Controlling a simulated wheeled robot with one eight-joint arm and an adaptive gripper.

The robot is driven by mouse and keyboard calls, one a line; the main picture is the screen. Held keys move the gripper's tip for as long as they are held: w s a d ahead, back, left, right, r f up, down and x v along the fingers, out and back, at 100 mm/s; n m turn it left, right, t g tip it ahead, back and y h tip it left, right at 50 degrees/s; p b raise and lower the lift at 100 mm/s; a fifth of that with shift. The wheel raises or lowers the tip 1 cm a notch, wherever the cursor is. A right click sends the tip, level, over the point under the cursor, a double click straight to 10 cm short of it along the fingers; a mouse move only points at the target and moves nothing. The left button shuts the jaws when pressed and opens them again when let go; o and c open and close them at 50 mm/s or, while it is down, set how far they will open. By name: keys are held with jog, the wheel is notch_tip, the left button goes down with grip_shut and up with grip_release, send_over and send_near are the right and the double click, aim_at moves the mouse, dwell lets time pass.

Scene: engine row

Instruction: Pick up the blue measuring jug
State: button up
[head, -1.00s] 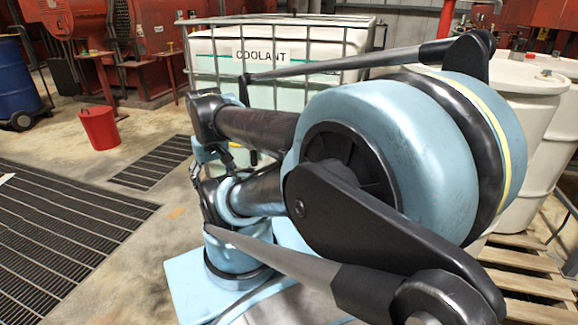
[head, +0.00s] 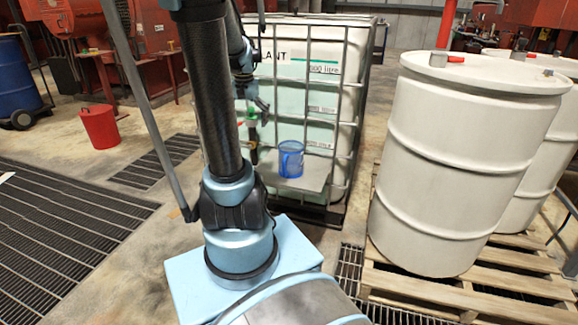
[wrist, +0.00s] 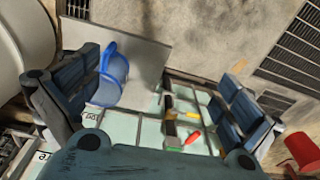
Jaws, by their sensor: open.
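The blue measuring jug (head: 291,159) is see-through and stands upright on a grey plate (head: 312,176) at the front of the coolant tank (head: 350,110). In the wrist view the jug (wrist: 113,85) is left of centre, close to the inner side of the left finger in the picture, which seems to cover part of its edge. My gripper (wrist: 160,98) is open with its padded fingers wide apart and nothing held. I cannot tell whether any finger touches the jug. In the head view my arm hides the left part of the tank.
The tank's metal cage and its tap with a green part (head: 252,117) are just left of the jug. A large white drum (head: 455,160) stands on a wooden pallet (head: 410,289) to the right. A red bucket (head: 99,127) and floor grating (head: 60,240) are at left.

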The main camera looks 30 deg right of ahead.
jog(key=w+d+f+m, duration=0.2)
jog(key=w+d+m, duration=0.15)
jog(key=d, duration=0.85)
jog(key=m, duration=0.2)
send_over(289, 156)
jog(key=w+d, duration=0.2)
jog(key=w, duration=0.2)
notch_tip(289, 156, down, 4)
jog(key=shift+g, duration=0.3)
jog(key=shift+s+d+f, duration=0.1)
jog(key=shift+d+f, duration=0.05)
jog(key=shift+f, duration=4.15)
jog(key=shift+d+f, duration=0.1)
jog(key=shift+f, duration=4.2)
jog(key=c, duration=0.9)
